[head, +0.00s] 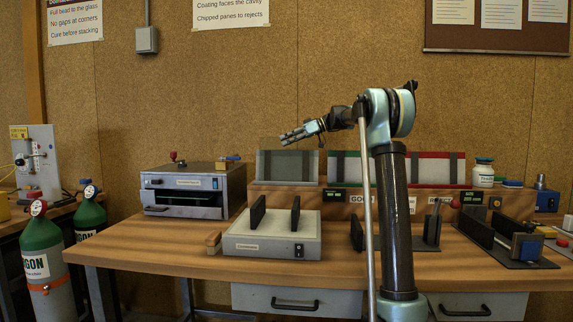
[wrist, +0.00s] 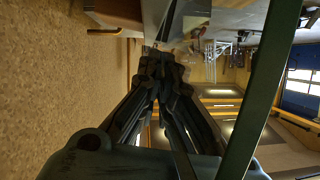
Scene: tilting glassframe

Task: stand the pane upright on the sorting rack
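No pane can be made out with certainty. A pale grey panel with dark uprights (head: 286,165) stands at the back left, but I cannot tell whether it is glass or backing. The sorting rack (head: 335,192) is a wooden stand along the back of the bench, with green-edged and red-edged pale sections. My gripper (head: 284,138) is in the air, pointing left, above that grey panel and apart from the bench. In the wrist view my gripper's dark fingers (wrist: 163,62) converge and appear to meet at the tips, with nothing visible between them.
A grey box with two black uprights (head: 272,243) sits at the bench front. A metal oven-like unit (head: 187,190) stands left. A black slotted stand (head: 507,244) is at right. Green gas cylinders (head: 42,255) stand left of the bench. Bare wood shows at the front left.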

